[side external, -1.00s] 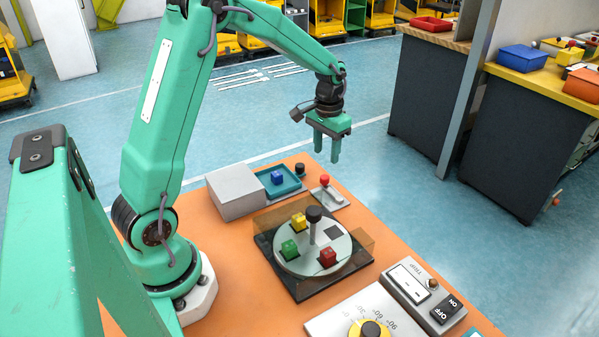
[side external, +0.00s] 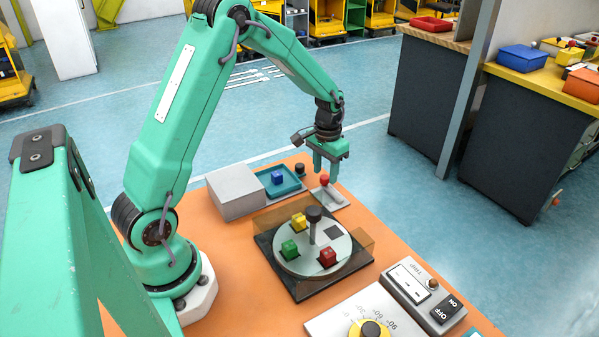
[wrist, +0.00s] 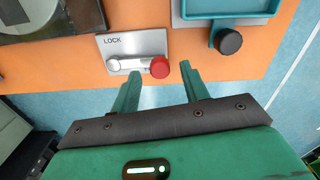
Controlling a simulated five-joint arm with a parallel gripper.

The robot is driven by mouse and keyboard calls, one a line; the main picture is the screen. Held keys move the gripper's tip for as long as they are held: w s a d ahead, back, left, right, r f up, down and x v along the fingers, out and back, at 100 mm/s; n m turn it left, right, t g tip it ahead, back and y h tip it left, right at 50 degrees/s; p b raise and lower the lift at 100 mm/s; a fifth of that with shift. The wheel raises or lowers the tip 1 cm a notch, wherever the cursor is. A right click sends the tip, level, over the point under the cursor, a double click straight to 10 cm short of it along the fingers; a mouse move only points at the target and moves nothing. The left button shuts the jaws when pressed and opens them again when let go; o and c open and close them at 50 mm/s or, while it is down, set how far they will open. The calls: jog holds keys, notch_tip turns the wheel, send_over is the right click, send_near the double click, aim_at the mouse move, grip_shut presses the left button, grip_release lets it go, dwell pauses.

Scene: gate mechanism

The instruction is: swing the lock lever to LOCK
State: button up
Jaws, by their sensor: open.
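The lock lever's red knob (wrist: 160,67) is at the right end of a silver lever arm (wrist: 128,65) in the wrist view. The arm's pivot end is at the left, below the word LOCK on a grey plate (wrist: 150,42). In the side view the red knob (side external: 324,180) shows above the small plate (side external: 337,198) at the table's far edge. My gripper (side external: 326,174) is open and points down at the knob. In the wrist view the fingertips (wrist: 160,75) lie on either side of the knob; contact cannot be told.
A teal tray (side external: 284,188) with a blue cube and a black knob (side external: 300,168) stand beside the lever plate. A grey box (side external: 236,192) is left of the tray. A turntable (side external: 325,262) with coloured cubes and a dark-topped post is nearer. Open floor lies past the table edge.

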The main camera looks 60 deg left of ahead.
jog(key=shift+f, duration=0.7)
jog(key=shift+c, duration=0.3)
grip_shut()
jog(key=shift+s, duration=0.2)
jog(key=s+n, duration=0.1)
jog(key=n, duration=0.1)
jog(key=s+n, duration=0.1)
jog(key=n, duration=0.1)
jog(key=shift+d, duration=0.2)
jog(key=shift+s+d+n, duration=0.3)
jog(key=shift+s+n, duration=0.25)
jog(key=shift+n, duration=0.5)
jog(key=shift+s+d+n, duration=0.3)
jog(key=shift+s+n, duration=0.2)
jog(key=shift+n, duration=0.55)
